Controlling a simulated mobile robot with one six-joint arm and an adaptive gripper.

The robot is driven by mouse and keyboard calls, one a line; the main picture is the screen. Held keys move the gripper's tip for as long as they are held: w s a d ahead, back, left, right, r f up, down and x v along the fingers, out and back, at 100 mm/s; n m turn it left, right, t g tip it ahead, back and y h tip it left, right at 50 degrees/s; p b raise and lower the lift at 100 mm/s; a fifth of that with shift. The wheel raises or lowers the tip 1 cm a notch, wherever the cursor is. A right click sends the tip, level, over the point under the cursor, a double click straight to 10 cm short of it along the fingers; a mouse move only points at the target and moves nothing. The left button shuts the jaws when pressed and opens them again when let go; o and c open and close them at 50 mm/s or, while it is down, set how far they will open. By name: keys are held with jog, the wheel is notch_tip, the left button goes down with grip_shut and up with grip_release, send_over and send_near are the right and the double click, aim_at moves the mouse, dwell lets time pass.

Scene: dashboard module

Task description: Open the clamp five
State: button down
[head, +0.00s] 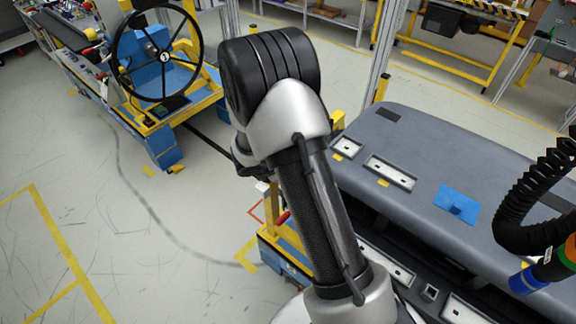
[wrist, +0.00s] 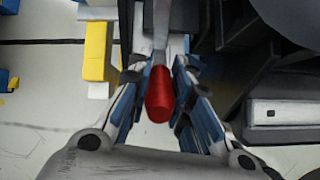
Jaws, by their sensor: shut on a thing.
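A clamp's red handle (wrist: 160,95) is in the middle of the wrist view, with its grey metal lever (wrist: 161,35) running up from it. My gripper (wrist: 158,72) has a finger on each side of the handle and is shut on it. I cannot see the rest of the clamp clearly. In the head view my arm hides my gripper. A red handle (head: 283,217) shows there beside my arm, near a yellow post; I cannot tell whether it is the same one.
The grey dashboard module (head: 420,150) lies at the right, with a blue pad (head: 457,204) on it. A black corrugated hose (head: 520,215) hangs at the far right. A blue and yellow fixture with a black steering wheel (head: 164,57) stands at the upper left. The left floor is clear.

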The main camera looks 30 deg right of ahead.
jog(key=shift+w+d+r+g+y+p, duration=0.2)
jog(key=shift+d+r+y+p, duration=0.3)
jog(key=shift+p, duration=1.45)
jog(key=shift+w+d+r+g+y+p, duration=0.1)
jog(key=shift+d+r+g+y+p, duration=0.3)
jog(key=shift+p, duration=1.5)
jog(key=y+p, duration=0.1)
jog(key=p, duration=0.2)
jog(key=shift+w+d, duration=0.1)
jog(key=shift+w+d+f+p, duration=0.1)
jog(key=shift+f+p, duration=0.05)
jog(key=shift+p, duration=0.85)
jog(key=c, duration=1.5)
grip_release()
jog(key=shift+c, duration=0.2)
jog(key=shift+o, duration=0.5)
jog(key=shift+f+y, duration=0.1)
jog(key=shift+y, duration=0.2)
